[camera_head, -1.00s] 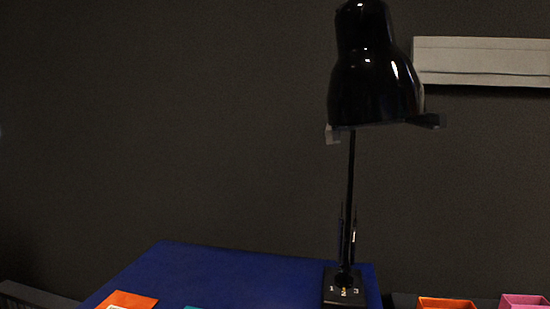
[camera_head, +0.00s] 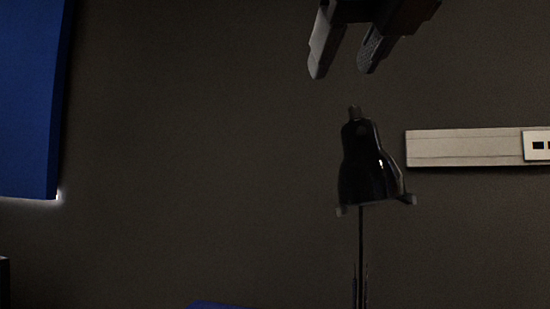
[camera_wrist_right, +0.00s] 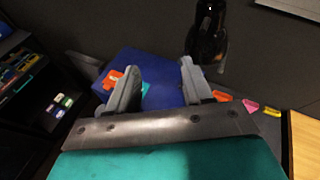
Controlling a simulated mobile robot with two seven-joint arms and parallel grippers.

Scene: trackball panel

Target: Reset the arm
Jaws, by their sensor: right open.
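My right gripper (camera_head: 343,62) hangs at the top of the head view, fingers pointing down and apart, with nothing between them. It is above the black lamp (camera_head: 366,170) in that picture. In the right wrist view my right gripper (camera_wrist_right: 157,82) is open, and the blue table top (camera_wrist_right: 165,72) shows beyond and between its fingers. The lamp also shows in the right wrist view (camera_wrist_right: 207,35), behind the right finger. My left gripper is in neither view.
A pale wall strip with a socket (camera_head: 462,147) is right of the lamp. A blue panel (camera_head: 30,95) is at upper left. Orange (camera_wrist_right: 222,96) and pink (camera_wrist_right: 250,105) boxes sit beyond the right finger. A dark shelf with small items (camera_wrist_right: 62,102) is at left; a wooden surface (camera_wrist_right: 304,140) is at right.

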